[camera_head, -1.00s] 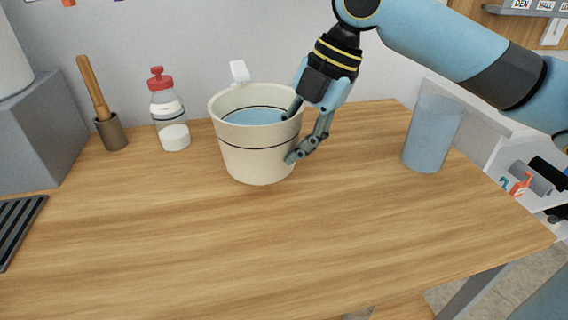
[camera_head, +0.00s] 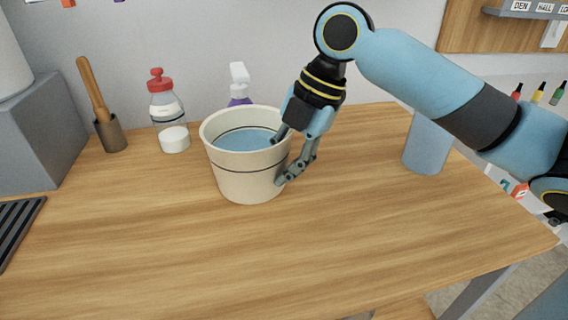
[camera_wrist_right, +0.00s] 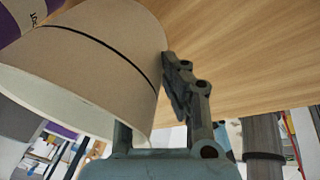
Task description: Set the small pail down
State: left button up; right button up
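The small pail (camera_head: 246,170) is cream with a thin dark band, and blue shows inside it. It is upright over the left-middle of the wooden table (camera_head: 330,240). I cannot tell whether its base touches the wood. My right gripper (camera_head: 279,160) is shut on the pail's right wall, one finger inside the rim and one outside. In the right wrist view the pail (camera_wrist_right: 100,55) fills the left side, with a finger along its outer wall and the other finger partly hidden by the wall. My left gripper is not in view.
A blue cylinder (camera_head: 427,148) stands right. The front table is clear.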

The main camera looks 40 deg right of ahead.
jog(key=o, duration=0.4)
jog(key=shift+o, duration=0.2)
jog(key=p+v, duration=0.3)
jog(key=v, duration=0.9)
